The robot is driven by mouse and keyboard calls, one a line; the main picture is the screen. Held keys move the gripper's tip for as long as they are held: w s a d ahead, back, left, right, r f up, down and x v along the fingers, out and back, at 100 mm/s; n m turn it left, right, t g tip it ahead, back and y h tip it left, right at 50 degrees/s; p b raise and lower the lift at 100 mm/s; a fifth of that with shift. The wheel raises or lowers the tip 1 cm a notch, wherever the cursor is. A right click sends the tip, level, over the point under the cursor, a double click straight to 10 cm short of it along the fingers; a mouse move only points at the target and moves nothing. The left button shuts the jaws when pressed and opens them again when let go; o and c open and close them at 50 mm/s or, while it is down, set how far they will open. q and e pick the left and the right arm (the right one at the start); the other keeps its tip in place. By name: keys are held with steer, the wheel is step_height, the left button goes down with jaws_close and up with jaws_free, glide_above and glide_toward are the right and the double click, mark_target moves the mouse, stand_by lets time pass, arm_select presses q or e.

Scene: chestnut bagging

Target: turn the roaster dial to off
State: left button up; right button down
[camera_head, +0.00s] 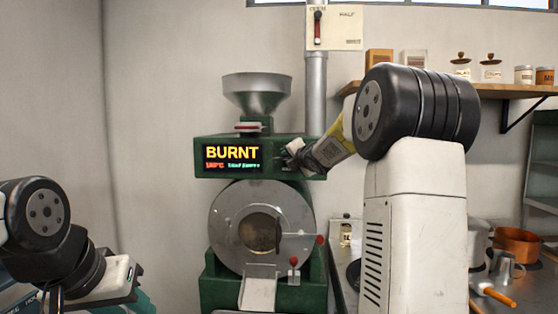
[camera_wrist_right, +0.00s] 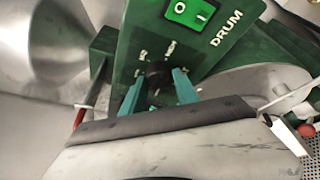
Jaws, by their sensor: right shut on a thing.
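The green roaster (camera_head: 312,172) stands against the back wall, its display (camera_head: 232,158) reading "BURNT" over small text. My right gripper (camera_head: 291,157) is at the panel's right end, beside the display. In the right wrist view its teal fingertips (camera_wrist_right: 158,88) are shut on the dark dial (camera_wrist_right: 157,70), one on each side. The dial's markings are too small to read, and I cannot tell its setting. My left gripper (camera_head: 130,285) is low at the left, away from the roaster; its fingers are not clear.
A green rocker switch (camera_wrist_right: 190,12) labelled DRUM is close to the dial. The metal hopper (camera_head: 257,95) is above the panel, the round drum front (camera_head: 235,225) below it.

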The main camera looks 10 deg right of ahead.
steer(key=c, duration=0.9)
jaws_free()
steer(key=shift+s+d+r, duration=0.1)
steer(key=shift+s+r, duration=0.1)
steer(key=shift+s, duration=1.05)
steer(key=shift+s+d+r, duration=0.1)
steer(key=shift+s+r, duration=0.1)
steer(key=shift+s, duration=1.1)
steer(key=shift+s+d+r, duration=0.1)
steer(key=shift+s+r, duration=0.1)
steer(key=shift+s, duration=1.05)
steer(key=shift+s, duration=0.1)
